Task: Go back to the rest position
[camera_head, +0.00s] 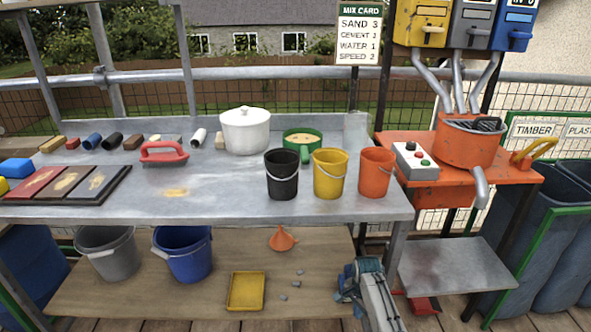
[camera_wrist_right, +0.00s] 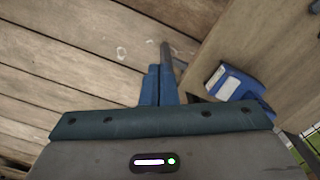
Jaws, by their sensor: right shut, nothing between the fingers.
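My right gripper (camera_head: 350,284) is low at the front, by the right end of the wooden lower shelf (camera_head: 130,288) and below the metal worktop (camera_head: 230,208). In the right wrist view its two blue fingers (camera_wrist_right: 159,85) are together with nothing between them, above wooden floor planks (camera_wrist_right: 80,62). A dark bar passes just beyond the fingertips. My left gripper is not in view.
Black (camera_head: 282,177), yellow (camera_head: 330,177) and orange (camera_head: 376,175) buckets stand near the worktop's right front edge. A metal plate (camera_head: 453,268) lies right of my right arm, under the orange mixer (camera_head: 467,147). A yellow tray (camera_head: 245,291) sits on the lower shelf.

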